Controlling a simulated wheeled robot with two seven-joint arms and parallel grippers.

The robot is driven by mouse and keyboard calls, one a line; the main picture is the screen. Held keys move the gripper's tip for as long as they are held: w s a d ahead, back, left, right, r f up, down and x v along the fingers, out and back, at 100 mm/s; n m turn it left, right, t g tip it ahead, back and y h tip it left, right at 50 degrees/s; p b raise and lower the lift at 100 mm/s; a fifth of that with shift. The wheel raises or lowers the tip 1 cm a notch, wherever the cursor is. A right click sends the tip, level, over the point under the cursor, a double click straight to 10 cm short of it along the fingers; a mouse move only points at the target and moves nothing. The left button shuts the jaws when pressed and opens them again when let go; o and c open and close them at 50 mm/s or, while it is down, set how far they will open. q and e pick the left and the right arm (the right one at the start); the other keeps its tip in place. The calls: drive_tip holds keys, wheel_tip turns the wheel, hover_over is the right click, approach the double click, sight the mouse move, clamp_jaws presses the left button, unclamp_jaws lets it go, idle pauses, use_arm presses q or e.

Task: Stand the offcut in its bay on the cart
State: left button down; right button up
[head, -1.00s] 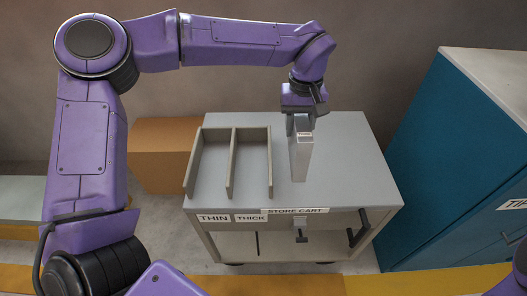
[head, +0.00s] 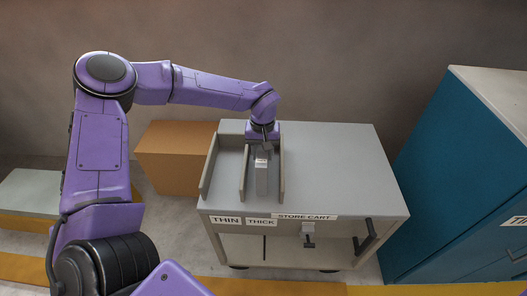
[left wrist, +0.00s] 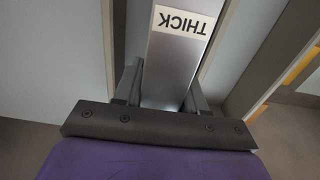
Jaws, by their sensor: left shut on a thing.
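The offcut (head: 262,180) is a pale grey upright slab. It also shows in the left wrist view (left wrist: 172,68), with a THICK label on it. My left gripper (head: 263,148) is shut on its upper end. In the head view the offcut lines up with the THICK bay, between the middle divider (head: 244,175) and the right divider (head: 282,175) of the store cart (head: 340,170). I cannot tell whether its lower end touches the cart top. The THIN bay (head: 225,175) to the left is empty. My right gripper is not in view.
A blue cabinet (head: 450,170) stands right of the cart. A brown box (head: 175,155) stands to its left. The right part of the cart top is bare. A black handle (head: 366,238) sticks out at the cart's front right.

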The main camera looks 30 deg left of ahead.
use_arm(q)
drive_tip(key=shift+w+d, duration=0.15)
drive_tip(key=shift+w, duration=0.1)
drive_tip(key=c, duration=0.6)
unclamp_jaws()
drive_tip(key=shift+s, duration=0.15)
drive_tip(key=shift+c, duration=0.2)
drive_tip(key=shift+f, duration=0.1)
wheel_tip(320, 180, up, 12)
drive_tip(key=shift+r, duration=0.15)
